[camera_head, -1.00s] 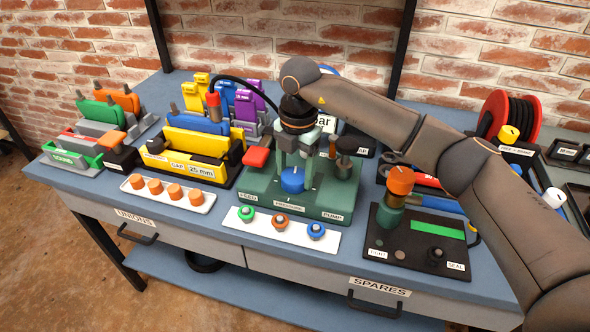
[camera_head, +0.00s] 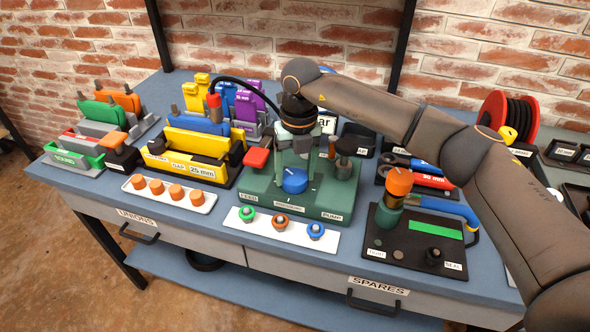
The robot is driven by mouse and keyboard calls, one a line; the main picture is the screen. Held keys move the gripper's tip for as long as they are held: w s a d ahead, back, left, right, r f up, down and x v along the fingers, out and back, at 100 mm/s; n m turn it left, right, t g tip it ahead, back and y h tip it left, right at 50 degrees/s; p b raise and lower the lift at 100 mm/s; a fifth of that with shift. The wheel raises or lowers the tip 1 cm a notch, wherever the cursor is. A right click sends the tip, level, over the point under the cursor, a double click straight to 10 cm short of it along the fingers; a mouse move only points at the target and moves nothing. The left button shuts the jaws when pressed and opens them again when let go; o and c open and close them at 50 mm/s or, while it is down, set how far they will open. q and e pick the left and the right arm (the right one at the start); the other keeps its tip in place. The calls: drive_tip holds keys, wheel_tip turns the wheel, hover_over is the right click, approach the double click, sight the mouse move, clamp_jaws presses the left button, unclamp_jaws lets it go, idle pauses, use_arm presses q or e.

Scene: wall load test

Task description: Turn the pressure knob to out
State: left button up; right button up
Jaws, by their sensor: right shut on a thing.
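The pressure knob is a blue round knob (camera_head: 294,181) with a pale pointer line, on the front of the green pump unit (camera_head: 335,203) in the middle of the bench. Its line now leans up and to the right. My right gripper (camera_head: 294,167) comes down from above, with its fingers on either side of the knob, shut on it. The gripper's palm hides the part of the unit behind it. The lettering on the plate below the knob is too small to read. My left gripper is not in view.
A red lever (camera_head: 257,158) is left of my gripper and a dark-topped post (camera_head: 345,147) is right of it. A white strip (camera_head: 262,231) with green, orange and blue caps lies in front. A black plate (camera_head: 410,240) with an orange-topped fitting (camera_head: 398,182) stands to the right.

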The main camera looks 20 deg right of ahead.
sight(292, 174)
drive_tip(key=n, duration=0.5)
drive_tip(key=shift+r+n, duration=0.1)
drive_tip(key=shift+n, duration=0.2)
drive_tip(key=n, duration=0.6)
drive_tip(key=shift+w+g, duration=0.1)
drive_tip(key=shift+g, duration=0.2)
drive_tip(key=n, duration=0.6)
drive_tip(key=shift+a+n+h, duration=0.1)
drive_tip(key=shift+n+h, duration=0.2)
drive_tip(key=n, duration=0.5)
drive_tip(key=shift+n, duration=0.3)
drive_tip(key=o, duration=1.4)
drive_tip(key=shift+c, duration=0.2)
wheel_tip(292, 174, up, 12)
drive_tip(key=shift+w+a+r, duration=0.2)
drive_tip(key=shift+r, duration=0.05)
